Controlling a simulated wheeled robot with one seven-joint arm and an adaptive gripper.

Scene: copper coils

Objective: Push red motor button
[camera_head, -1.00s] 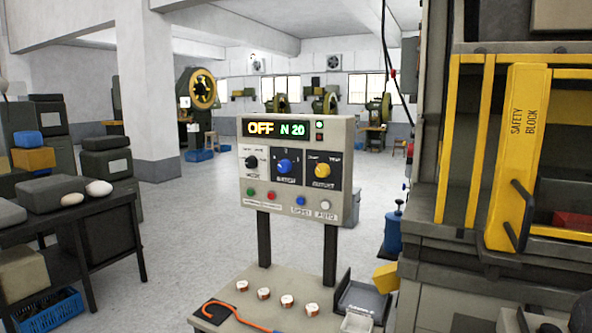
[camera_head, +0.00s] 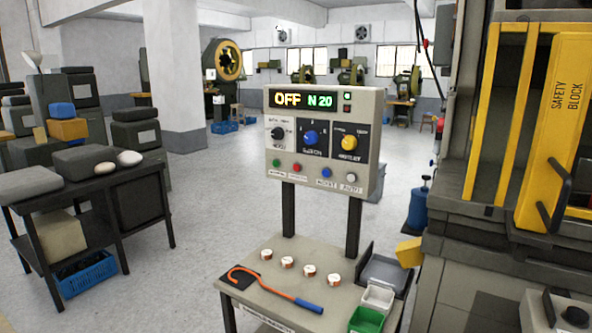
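The control panel (camera_head: 321,190) stands on two dark posts at the back of a small bench, in the middle of the head view. Its display (camera_head: 307,100) reads "OFF N 20". The red button (camera_head: 297,167) is in the bottom row, between a green button (camera_head: 276,163) and a blue button (camera_head: 326,173); a white button (camera_head: 351,177) is at the right. Above them are a black knob, a blue knob (camera_head: 311,138) and a yellow knob (camera_head: 348,142). My gripper is not in view.
The bench (camera_head: 262,300) holds several small copper coils (camera_head: 288,262), an orange hook tool with a blue handle (camera_head: 275,288), and white and green bins (camera_head: 367,320). A press with a yellow safety block (camera_head: 560,130) stands right. A dark table (camera_head: 85,180) is left, with open floor between.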

